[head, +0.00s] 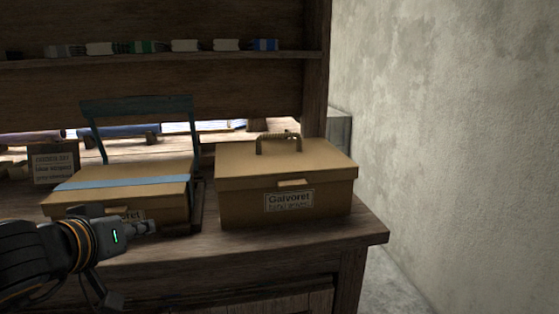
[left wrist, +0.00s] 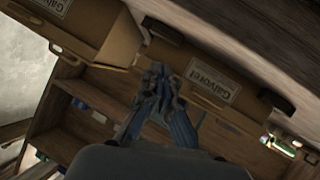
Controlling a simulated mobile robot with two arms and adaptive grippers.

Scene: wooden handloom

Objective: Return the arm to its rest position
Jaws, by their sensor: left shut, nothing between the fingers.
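My left gripper (head: 148,228) is at the lower left of the head view, in front of the left tan box (head: 160,178), and covers part of its label. Its fingers are closed together with nothing between them. It also shows in the left wrist view (left wrist: 158,76), fingers together, with tan boxes beyond. Whether it touches the box, I cannot tell. My right gripper is in neither view.
The left box has a blue band (head: 125,178) across its lid. A second tan box (head: 287,185) with a handle and a "Galvoret" label stands to its right on the wooden bench (head: 290,248). A dark frame (head: 137,106) stands behind the left box. A plaster wall (head: 450,130) is at right.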

